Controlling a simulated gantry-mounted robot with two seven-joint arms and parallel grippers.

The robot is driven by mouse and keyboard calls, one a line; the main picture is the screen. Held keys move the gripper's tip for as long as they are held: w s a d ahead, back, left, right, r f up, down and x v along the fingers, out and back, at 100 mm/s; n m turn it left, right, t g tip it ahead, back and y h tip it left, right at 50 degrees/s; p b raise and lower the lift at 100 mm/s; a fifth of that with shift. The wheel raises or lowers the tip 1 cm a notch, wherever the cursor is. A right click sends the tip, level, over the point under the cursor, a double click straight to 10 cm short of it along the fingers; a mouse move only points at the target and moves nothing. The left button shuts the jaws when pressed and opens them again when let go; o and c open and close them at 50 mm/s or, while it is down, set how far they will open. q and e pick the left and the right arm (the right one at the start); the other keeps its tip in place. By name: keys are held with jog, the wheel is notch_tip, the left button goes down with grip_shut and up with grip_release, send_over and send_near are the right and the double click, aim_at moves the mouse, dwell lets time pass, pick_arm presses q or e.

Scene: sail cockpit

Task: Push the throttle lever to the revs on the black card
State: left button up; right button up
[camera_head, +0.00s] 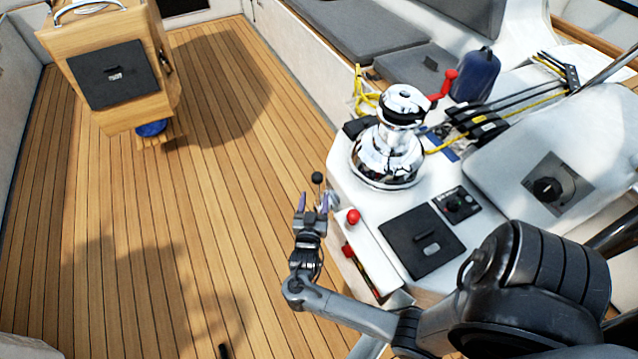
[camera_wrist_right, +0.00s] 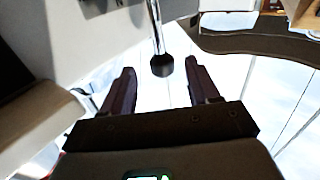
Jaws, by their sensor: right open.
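The throttle lever has a black ball knob (camera_head: 317,178) at the side of the white console. In the right wrist view its metal shaft comes down from the top edge to the dark knob (camera_wrist_right: 162,66). My right gripper (camera_head: 313,203) is open, with its fingertips just short of the knob in the head view. In the right wrist view the knob shows in the gap between the two fingers (camera_wrist_right: 160,80), with space on both sides. I cannot tell which dark item is the black card; no revs are readable. My left gripper is not in view.
A red knob (camera_head: 353,216) stands on the console close to my right gripper. A chrome winch (camera_head: 387,158) with a red handle (camera_head: 443,85) and a black hatch (camera_head: 421,240) are on the console. The teak floor (camera_head: 200,230) to the left is clear up to a wooden pedestal (camera_head: 118,25).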

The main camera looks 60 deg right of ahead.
aim_at(317, 184)
jog(key=b+x, duration=0.1)
jog(key=x, duration=0.6)
jog(key=shift+d, duration=0.15)
jog(key=c, duration=1)
jog(key=shift+r, duration=0.1)
grip_shut()
